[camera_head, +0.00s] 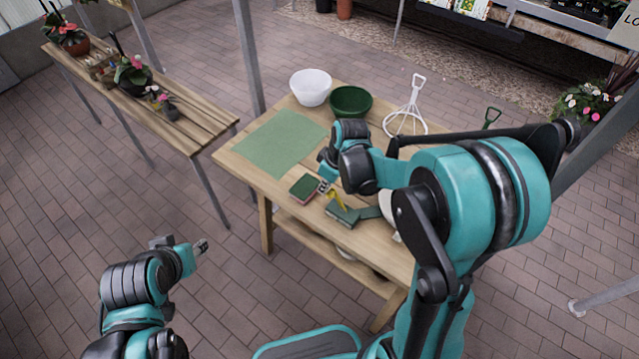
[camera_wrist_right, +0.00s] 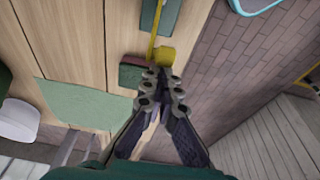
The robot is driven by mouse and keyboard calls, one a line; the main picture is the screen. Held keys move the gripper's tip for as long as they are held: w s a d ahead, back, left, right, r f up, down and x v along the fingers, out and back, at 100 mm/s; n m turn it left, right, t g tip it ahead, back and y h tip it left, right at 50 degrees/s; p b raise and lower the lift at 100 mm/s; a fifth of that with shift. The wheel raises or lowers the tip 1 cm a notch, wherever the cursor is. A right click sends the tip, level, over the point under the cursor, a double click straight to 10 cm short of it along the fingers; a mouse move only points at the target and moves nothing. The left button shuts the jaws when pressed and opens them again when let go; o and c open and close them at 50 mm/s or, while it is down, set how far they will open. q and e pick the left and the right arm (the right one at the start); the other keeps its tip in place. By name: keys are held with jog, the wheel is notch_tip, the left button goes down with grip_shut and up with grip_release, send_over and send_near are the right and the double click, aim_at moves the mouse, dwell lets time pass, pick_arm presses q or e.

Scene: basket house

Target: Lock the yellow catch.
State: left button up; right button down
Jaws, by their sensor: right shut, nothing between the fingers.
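The yellow catch (camera_head: 337,199) is at a dark green block (camera_head: 342,214) near the front edge of the wooden table. In the right wrist view, the yellow catch (camera_wrist_right: 165,55) has a rounded end and a long thin strip running up along the green block (camera_wrist_right: 170,14). My right gripper (camera_head: 323,187) is shut and empty beside the catch. In the right wrist view its fingertips (camera_wrist_right: 161,76) are close to the catch's rounded end; I cannot tell whether they touch it. My left gripper (camera_head: 203,246) is away from the table, over the floor; its jaws are too small to judge.
A small green-topped block with reddish sides (camera_head: 304,187) lies left of the catch. My right arm hides the table's right part.

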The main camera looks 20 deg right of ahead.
dwell(0.4)
jog(key=shift+s+d+r+t+y, duration=0.2)
jog(key=shift+s+d+t+y, duration=0.05)
jog(key=shift+s+t+y, duration=0.05)
